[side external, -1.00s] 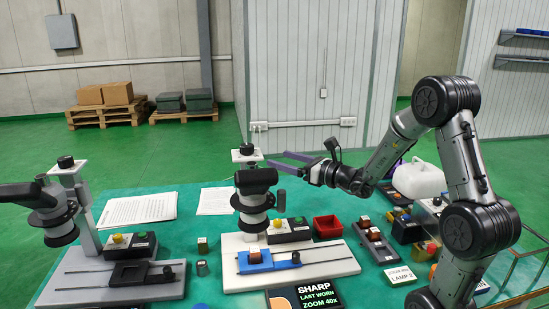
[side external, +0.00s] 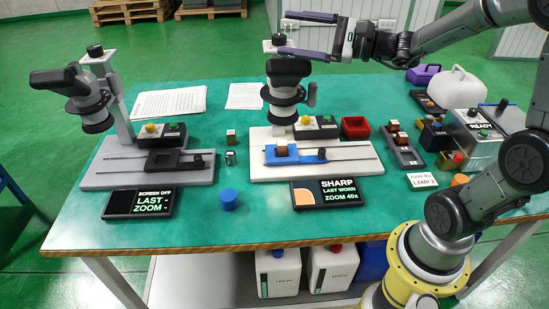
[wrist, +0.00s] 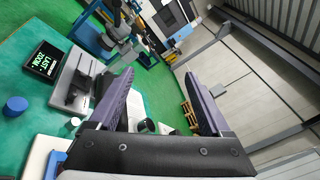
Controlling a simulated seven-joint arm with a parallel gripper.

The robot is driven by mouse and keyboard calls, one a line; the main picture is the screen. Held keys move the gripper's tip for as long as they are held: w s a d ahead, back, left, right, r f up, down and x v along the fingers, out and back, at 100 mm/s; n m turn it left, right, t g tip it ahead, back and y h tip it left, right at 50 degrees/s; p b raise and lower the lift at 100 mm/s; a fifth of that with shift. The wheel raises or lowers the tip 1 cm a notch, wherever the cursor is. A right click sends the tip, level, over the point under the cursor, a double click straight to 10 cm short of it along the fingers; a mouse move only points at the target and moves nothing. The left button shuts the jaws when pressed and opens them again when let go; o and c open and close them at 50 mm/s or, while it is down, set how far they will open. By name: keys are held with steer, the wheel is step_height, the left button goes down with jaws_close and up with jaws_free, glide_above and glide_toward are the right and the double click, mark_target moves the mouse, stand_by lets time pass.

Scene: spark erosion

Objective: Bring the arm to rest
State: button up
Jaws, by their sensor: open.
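My gripper (side external: 279,33) is at the top of the side view, its two long purple-grey fingers spread apart and pointing left. It appears above or behind the head of the microscope on the white stand (side external: 287,68); how far apart they are in depth I cannot tell. In the wrist view the fingers of my gripper (wrist: 160,76) stand wide apart with nothing held between them. My arm reaches in from the right, from a yellow and silver base.
A second microscope (side external: 92,100) stands on a grey base at left. A blue cylinder (side external: 229,200), a red bin (side external: 356,127), a white jug (side external: 457,88) and a screen reading SHARP (side external: 340,192) are on the green table (side external: 250,225). The table's front middle is mostly bare.

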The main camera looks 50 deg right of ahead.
steer(key=s+a+f+n+g+y, duration=0.1)
steer(key=s+a+f+n+g, duration=0.35)
steer(key=s+a+n, duration=0.2)
steer(key=s+a+f+n+g+y, duration=0.1)
steer(key=s+a+f+n+g, duration=0.2)
steer(key=s+a+n+g, duration=0.3)
steer(key=s+d+f+n+h, duration=0.5)
steer(key=s+d+n+h, duration=0.3)
steer(key=s, duration=0.4)
steer(key=shift+n+h, duration=0.55)
steer(key=shift+h, duration=0.15)
steer(key=shift+g, duration=0.25)
